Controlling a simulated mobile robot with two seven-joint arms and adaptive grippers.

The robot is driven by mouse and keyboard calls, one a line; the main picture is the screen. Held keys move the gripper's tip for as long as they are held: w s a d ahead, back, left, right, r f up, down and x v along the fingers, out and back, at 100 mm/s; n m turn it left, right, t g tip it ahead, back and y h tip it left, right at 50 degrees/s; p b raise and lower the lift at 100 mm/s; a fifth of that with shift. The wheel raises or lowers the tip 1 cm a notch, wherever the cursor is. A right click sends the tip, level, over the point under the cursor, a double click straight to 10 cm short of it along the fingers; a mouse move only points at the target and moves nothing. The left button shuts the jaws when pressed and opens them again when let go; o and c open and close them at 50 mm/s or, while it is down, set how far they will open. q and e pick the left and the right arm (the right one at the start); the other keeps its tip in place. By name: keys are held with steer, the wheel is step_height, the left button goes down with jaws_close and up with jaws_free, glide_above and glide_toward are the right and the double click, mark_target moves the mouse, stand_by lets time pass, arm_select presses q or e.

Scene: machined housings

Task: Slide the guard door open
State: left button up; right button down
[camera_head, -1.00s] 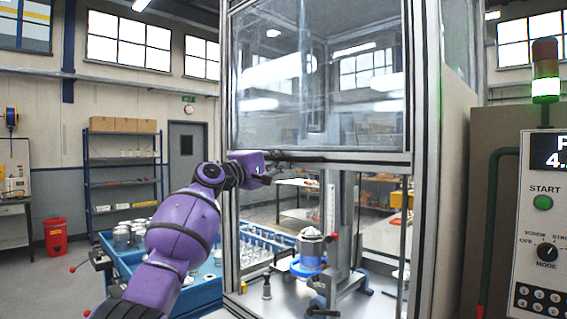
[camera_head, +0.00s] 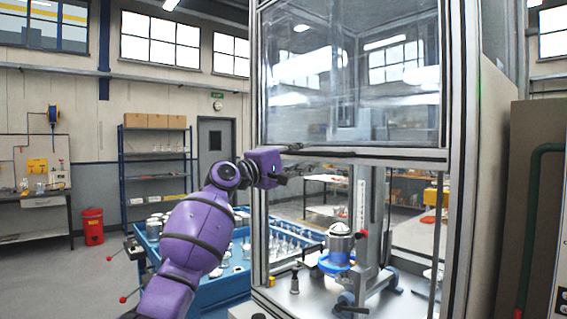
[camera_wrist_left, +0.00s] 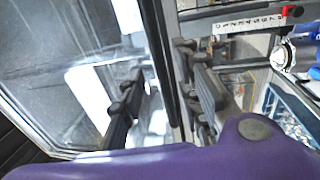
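The guard door (camera_head: 350,75) is a large clear panel in a metal frame, in the upper part of the machine enclosure. Its bottom rail (camera_head: 385,156) runs level, with an open gap below it. My left gripper (camera_head: 283,166) is at the left end of this rail, one finger above and one below. In the left wrist view the two dark fingers (camera_wrist_left: 162,100) stand apart on either side of the rail, and the door pane (camera_wrist_left: 60,50) fills the left. I see no clear contact with the rail. My right gripper is not in view.
Inside the enclosure a fixture with a blue ring (camera_head: 336,262) stands on the metal base. A blue parts bin (camera_head: 215,292) lies left of the enclosure, behind my left arm. A metal post (camera_head: 466,180) bounds the opening at right.

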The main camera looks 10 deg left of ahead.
arm_select(q)
steer(key=v, duration=0.7)
steer(key=shift+s+a, duration=0.25)
steer(key=shift+s, duration=0.05)
